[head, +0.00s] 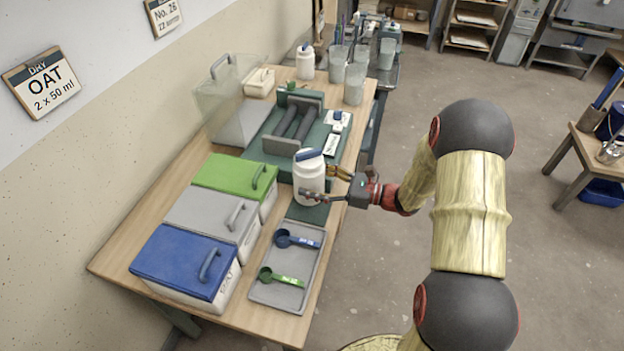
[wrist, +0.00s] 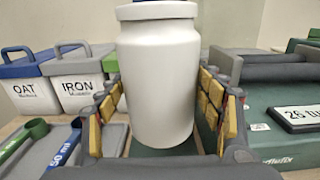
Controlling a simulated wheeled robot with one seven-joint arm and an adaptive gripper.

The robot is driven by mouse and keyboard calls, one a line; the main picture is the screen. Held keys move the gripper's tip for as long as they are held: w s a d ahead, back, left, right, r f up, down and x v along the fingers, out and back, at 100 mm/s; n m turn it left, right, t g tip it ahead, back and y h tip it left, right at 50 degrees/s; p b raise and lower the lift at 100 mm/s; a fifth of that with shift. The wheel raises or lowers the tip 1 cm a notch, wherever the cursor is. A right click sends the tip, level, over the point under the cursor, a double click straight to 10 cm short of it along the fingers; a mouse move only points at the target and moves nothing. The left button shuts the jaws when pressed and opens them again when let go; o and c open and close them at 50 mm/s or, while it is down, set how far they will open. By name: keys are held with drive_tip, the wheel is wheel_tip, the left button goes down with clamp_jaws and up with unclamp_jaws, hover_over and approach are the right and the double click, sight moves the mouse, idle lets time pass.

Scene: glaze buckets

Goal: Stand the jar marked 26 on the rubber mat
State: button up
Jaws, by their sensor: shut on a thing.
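My gripper (head: 322,187) is shut on a white jar (head: 309,170) with a blue bar on its lid. The jar is upright, and in the wrist view the white jar (wrist: 158,80) stands between the two yellow-padded fingers. No number shows on its visible side. A dark green mat (head: 306,214) lies at the table's right edge, just below the jar in the head view. Green also shows under the jar in the wrist view. I cannot tell whether the jar's base touches the mat.
Green (head: 232,174), grey (head: 212,214) and blue (head: 186,258) lidded bins stand left. A grey tray (head: 287,292) holds two scoops. Another white jar (head: 305,64) stands farther back.

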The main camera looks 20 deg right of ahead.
drive_tip(key=shift+f+b, duration=1.45)
drive_tip(key=shift+f, duration=0.2)
drive_tip(key=shift+f+b, duration=0.35)
drive_tip(key=shift+f, duration=0.85)
drive_tip(key=o, duration=1.5)
drive_tip(key=shift+o, duration=0.5)
